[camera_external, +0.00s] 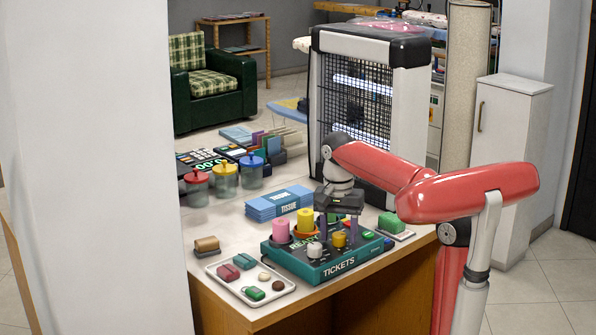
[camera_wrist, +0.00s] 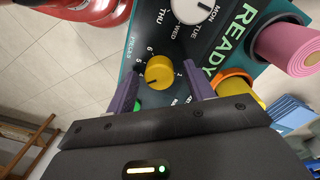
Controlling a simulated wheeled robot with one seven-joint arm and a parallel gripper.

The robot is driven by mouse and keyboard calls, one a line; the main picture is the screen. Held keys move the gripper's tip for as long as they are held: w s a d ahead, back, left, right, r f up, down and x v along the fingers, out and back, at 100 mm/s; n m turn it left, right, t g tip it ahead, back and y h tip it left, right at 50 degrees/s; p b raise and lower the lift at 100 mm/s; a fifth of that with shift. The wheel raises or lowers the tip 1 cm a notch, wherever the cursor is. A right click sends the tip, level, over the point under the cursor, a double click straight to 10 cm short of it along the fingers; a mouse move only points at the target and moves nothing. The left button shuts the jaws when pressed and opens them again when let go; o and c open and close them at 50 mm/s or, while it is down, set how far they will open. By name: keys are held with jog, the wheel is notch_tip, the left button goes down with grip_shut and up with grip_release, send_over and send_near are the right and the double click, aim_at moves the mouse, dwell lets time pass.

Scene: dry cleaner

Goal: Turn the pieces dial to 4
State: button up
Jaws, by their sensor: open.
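The teal ticket machine (camera_external: 290,264) sits on the counter with "TICKETS" on its front and "READY" on its top. Its yellow pieces dial (camera_external: 338,240) stands beside a white day dial (camera_external: 314,250). In the wrist view the yellow dial (camera_wrist: 158,73) lies between my two purple fingers, near the "PIECES" label and the numbers 6, 5 and 1. A dark mark shows on its face, but I cannot tell which number it points to. The white dial (camera_wrist: 192,8) is at the top edge. My gripper (camera_wrist: 160,76) is open, pointing down around the dial; contact cannot be told.
Pink (camera_external: 280,230) and yellow (camera_external: 305,220) ticket rolls stand on the machine close to my gripper. Blue tissue packs (camera_external: 278,203) lie behind it. A white tray (camera_external: 232,287) of small items is in front left. A green block (camera_external: 391,223) sits at the right.

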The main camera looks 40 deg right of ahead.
aim_at(363, 250)
notch_tip(363, 250, up, 8)
jog(key=shift+w+a+f, duration=0.1)
dwell(0.4)
jog(key=s+f+n+t, duration=0.3)
jog(key=s+f+n, duration=0.2)
jog(key=f, duration=0.5)
jog(key=s+f+n+t, duration=0.3)
jog(key=s+f+n, duration=0.3)
jog(key=f, duration=0.5)
jog(key=s, duration=0.2)
jog(key=shift+s+a+f, duration=0.2)
jog(key=shift+s+f, duration=0.05)
jog(key=shift+s, duration=0.1)
dwell(1.4)
